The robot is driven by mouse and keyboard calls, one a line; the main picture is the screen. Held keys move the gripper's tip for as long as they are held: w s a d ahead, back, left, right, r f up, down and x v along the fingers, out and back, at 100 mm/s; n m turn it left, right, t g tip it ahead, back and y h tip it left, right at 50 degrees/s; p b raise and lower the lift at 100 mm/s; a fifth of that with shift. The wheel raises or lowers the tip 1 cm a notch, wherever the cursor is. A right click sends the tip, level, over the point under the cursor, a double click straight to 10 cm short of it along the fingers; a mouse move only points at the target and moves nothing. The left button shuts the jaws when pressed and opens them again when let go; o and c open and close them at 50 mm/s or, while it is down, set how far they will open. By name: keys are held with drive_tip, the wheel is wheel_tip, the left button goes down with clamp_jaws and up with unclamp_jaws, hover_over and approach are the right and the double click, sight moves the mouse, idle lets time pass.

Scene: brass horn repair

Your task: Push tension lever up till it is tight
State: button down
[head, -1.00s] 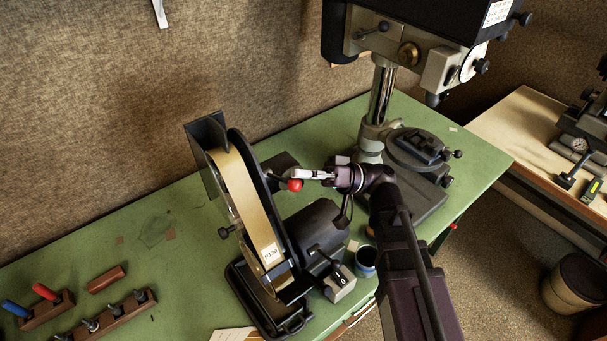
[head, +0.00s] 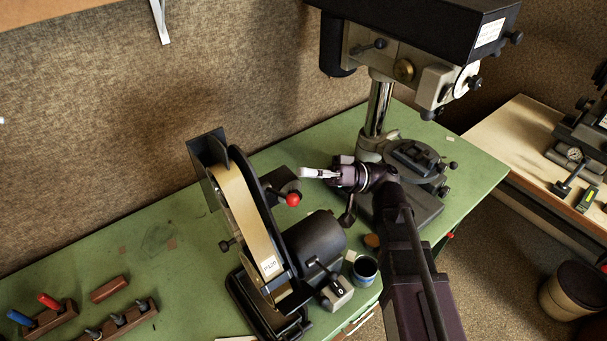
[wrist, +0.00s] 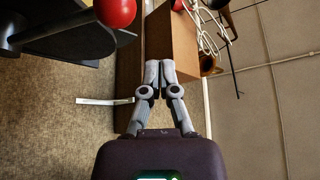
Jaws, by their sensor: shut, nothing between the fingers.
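The tension lever is a dark arm ending in a red ball knob (head: 292,200), on the right side of the belt sander (head: 253,225). In the wrist view the red knob (wrist: 115,11) shows large at the upper left, on its dark lever. My gripper (head: 305,173) is shut and empty. It is above and slightly right of the knob in the head view, with a visible gap. In the wrist view my closed fingertips (wrist: 160,66) are to the right of and below the knob, not touching it.
The drill press (head: 381,105) stands behind and right of my gripper. A dark cup (head: 364,268) and a switch box (head: 336,293) sit by the sander motor (head: 314,246).

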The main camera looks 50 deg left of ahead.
drive_tip(key=w+d+f+b, duration=0.1)
drive_tip(key=w+f+b, duration=0.2)
drive_tip(key=w, duration=0.4)
drive_tip(key=shift+d+f+b, duration=0.2)
drive_tip(key=shift+f+b, duration=0.1)
drive_tip(key=shift+f, duration=0.25)
drive_tip(key=w+d+f+m+t+h+b, duration=0.1)
drive_tip(key=w+d+f+m+t, duration=0.6)
drive_tip(key=d+f, duration=0.3)
drive_tip(key=w+d+f+m+t+h+b, duration=0.1)
drive_tip(key=w+d+f+m+t, duration=0.5)
drive_tip(key=d+f+t, duration=0.3)
drive_tip(key=w+d+f+m+t+h, duration=0.1)
drive_tip(key=d+f+m+h, duration=0.1)
drive_tip(key=d, duration=0.8)
drive_tip(key=w+d+f+m+t+h, duration=0.1)
drive_tip(key=w+d+f+m+h, duration=0.1)
drive_tip(key=d, duration=0.8)
drive_tip(key=w+d+f+m+t+h+b, duration=0.1)
drive_tip(key=d+f+m+h, duration=0.3)
drive_tip(key=d, duration=0.6)
drive_tip(key=shift+w+d+f+t+h, duration=0.15)
drive_tip(key=shift+w+f+t+h, duration=0.2)
drive_tip(key=shift+f, duration=0.55)
drive_tip(key=shift+s, duration=0.2)
